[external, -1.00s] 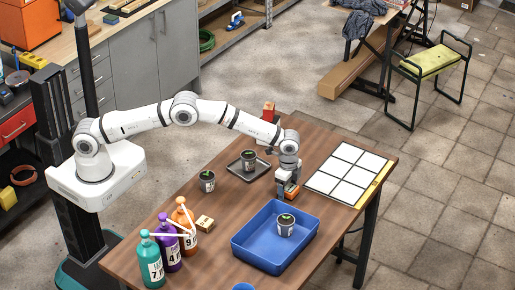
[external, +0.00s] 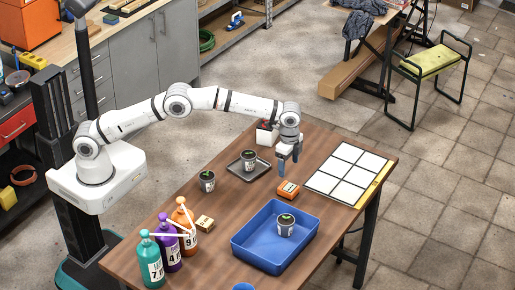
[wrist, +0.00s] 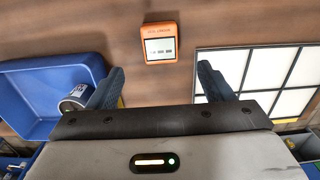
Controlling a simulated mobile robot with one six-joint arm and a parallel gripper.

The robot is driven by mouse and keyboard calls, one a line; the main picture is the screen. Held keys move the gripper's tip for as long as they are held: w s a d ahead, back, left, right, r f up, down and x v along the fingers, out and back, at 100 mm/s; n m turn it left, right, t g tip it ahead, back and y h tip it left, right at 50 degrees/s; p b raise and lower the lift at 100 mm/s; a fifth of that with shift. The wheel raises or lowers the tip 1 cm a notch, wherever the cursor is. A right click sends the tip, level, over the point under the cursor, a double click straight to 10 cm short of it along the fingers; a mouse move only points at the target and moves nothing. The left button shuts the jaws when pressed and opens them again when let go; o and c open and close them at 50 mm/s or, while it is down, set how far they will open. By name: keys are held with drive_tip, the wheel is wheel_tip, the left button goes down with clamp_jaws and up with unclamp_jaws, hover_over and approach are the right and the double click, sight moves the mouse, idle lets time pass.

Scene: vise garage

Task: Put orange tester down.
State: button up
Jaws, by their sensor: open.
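The orange tester (external: 288,189) lies on the wooden table between the blue tray and the white-squared panel. In the wrist view the orange tester (wrist: 160,43) lies beyond my fingertips with its pale display facing up, touched by neither finger. My gripper (external: 289,158) is open and empty, above the table and a little behind the tester. In the wrist view the two dark fingers of my gripper (wrist: 160,82) stand wide apart.
A panel of white squares (external: 345,172) is at the right.

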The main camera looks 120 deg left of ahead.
drive_tip(key=shift+r, duration=0.4)
drive_tip(key=shift+r, duration=0.1)
drive_tip(key=s+d+r+t, duration=0.1)
drive_tip(key=s+d+r, duration=0.4)
drive_tip(key=d+r, duration=0.45)
drive_tip(key=s+d+r, duration=0.5)
drive_tip(key=d+r, duration=0.1)
drive_tip(key=d, duration=0.6)
drive_tip(key=s+d+f, duration=0.1)
drive_tip(key=s+d, duration=0.4)
drive_tip(key=s, duration=0.4)
drive_tip(key=s+d+f+t, duration=0.1)
drive_tip(key=s+d, duration=0.4)
drive_tip(key=s, duration=0.5)
drive_tip(key=s+d+f, duration=0.2)
drive_tip(key=s+d, duration=0.3)
drive_tip(key=s, duration=0.4)
drive_tip(key=shift+s+d+f+t, duration=0.2)
drive_tip(key=shift+s+d+t, duration=0.1)
drive_tip(key=shift+t, duration=0.1)
